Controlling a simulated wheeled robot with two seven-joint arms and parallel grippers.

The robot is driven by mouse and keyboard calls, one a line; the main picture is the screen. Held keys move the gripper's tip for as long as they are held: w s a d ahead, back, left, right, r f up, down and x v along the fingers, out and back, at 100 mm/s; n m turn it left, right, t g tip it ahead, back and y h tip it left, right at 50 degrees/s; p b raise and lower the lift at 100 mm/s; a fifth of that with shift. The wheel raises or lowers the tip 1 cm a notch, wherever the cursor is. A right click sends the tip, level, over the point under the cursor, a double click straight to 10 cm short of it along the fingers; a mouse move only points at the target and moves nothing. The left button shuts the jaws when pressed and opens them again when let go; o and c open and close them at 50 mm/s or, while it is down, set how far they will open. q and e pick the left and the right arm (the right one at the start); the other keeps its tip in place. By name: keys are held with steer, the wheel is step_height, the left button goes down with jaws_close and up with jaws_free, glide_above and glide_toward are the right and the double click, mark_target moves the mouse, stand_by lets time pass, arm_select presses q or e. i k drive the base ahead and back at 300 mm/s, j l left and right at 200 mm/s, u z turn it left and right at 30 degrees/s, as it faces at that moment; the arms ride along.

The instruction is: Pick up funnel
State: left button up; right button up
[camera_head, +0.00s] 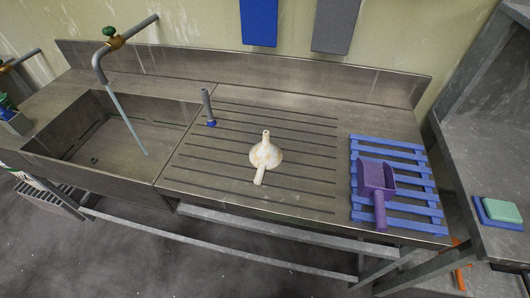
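A cream-white funnel (266,155) rests on the grooved metal drainboard (215,177), right of the sink. Its wide cone is face down, with the narrow spout pointing up. A short pale handle (260,176) sticks out from it toward the front edge. Nothing touches the funnel from above. Neither of my grippers shows in the head view.
Left is a metal sink (75,155) with a tap (115,42) and running water. A grey rod with a blue base (208,108) stands behind the funnel to the left. A purple scoop (377,188) lies on a blue slatted rack (427,212) at right. Drainboard around the funnel is clear.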

mark_target(265, 155)
steer(key=i+j+z, duration=0.1)
steer(key=j+z, duration=0.85)
steer(key=l, duration=0.1)
